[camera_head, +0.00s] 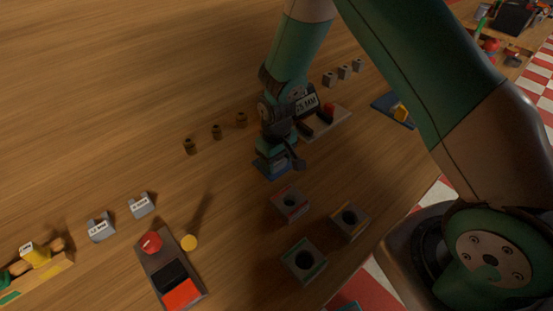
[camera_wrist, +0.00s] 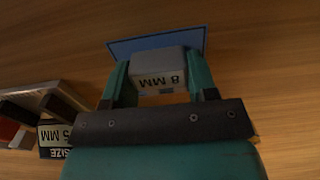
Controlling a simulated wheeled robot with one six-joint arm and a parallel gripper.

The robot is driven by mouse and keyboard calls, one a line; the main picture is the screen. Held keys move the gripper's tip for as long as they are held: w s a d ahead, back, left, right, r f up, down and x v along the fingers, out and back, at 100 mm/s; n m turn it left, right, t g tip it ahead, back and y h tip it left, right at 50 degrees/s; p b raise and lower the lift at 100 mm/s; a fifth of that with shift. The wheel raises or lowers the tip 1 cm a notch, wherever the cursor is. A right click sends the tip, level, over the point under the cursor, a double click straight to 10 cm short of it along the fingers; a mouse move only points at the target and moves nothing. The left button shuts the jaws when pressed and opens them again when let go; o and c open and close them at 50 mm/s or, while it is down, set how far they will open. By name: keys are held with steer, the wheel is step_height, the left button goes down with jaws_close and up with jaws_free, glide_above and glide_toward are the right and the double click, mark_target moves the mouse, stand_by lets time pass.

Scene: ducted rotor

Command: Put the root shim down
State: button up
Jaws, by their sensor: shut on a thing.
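The root shim, a grey block marked "8 MM" (camera_wrist: 160,64), is between the two teal fingers of my gripper (camera_wrist: 160,88) in the wrist view. The fingers are shut on its sides. A blue pad (camera_wrist: 196,38) lies beneath and beyond the block. In the head view my gripper (camera_head: 277,150) points down over the same blue pad (camera_head: 263,171). The block is mostly hidden there, and I cannot tell whether it touches the pad.
Several hollow square blocks (camera_head: 290,204) stand in front of the pad. Brown cylinders (camera_head: 216,132) stand to the left. A tray with a size sign (camera_head: 329,124) is close behind on the right. Two labelled grey blocks (camera_head: 101,228) and a red-button box (camera_head: 172,272) are at lower left.

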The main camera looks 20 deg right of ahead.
steer(key=o, duration=0.9)
step_height(320, 180, up, 12)
steer(key=b, duration=0.2)
steer(key=s+a+r+n+y, duration=0.1)
steer(key=s+r, duration=0.4)
steer(key=s, duration=0.2)
steer(key=s+a+r+n+y, duration=0.1)
steer(key=s+a+r, duration=0.1)
steer(key=s+r, duration=0.3)
steer(key=s+a+r+n+y, duration=0.1)
steer(key=s+r, duration=0.4)
steer(key=s, duration=0.6)
steer(key=shift+s+a+r+y, duration=0.25)
steer(key=shift+a+y, duration=0.25)
steer(key=shift+y, duration=0.1)
